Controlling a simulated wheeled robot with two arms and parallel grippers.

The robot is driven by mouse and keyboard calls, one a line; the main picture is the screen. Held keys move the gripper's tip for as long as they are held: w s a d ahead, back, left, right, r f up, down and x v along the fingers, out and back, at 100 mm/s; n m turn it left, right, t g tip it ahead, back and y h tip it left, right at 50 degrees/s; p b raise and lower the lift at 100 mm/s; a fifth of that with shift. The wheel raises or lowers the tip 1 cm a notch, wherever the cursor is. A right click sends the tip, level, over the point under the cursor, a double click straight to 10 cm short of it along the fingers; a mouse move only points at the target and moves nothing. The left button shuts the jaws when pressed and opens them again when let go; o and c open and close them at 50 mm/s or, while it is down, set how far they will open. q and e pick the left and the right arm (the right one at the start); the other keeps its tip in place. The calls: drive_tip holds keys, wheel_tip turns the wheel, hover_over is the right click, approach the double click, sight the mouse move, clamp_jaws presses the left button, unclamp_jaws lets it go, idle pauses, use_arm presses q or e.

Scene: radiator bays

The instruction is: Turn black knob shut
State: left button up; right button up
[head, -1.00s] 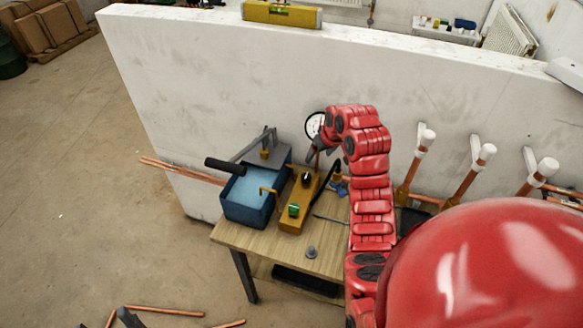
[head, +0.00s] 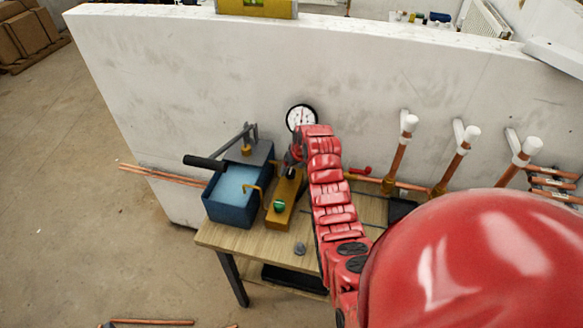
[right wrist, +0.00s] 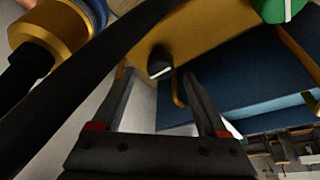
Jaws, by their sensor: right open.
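The black knob (right wrist: 160,62) sits on the yellow block and has a white line on its face. It shows upright in the right wrist view, just beyond and between the fingertips of my right gripper (right wrist: 165,76). The fingers are spread apart and nothing is held between them; I cannot tell whether they touch the knob. In the head view my right gripper (head: 293,160) is above the back end of the yellow block (head: 278,222), mostly hidden by my red arm. The green knob (head: 279,206) is at the block's front end. My left gripper does not show.
A blue water tank (head: 232,210) with a black-handled lever (head: 203,162) stands left of the block on a wooden table (head: 250,240). A gauge (head: 301,118) is behind, by the white wall. A black hose (right wrist: 85,80) crosses close to my right gripper. Copper pipes (head: 397,155) stand right.

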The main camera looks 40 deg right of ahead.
drive_tip(key=shift+x, duration=1.1)
clamp_jaws()
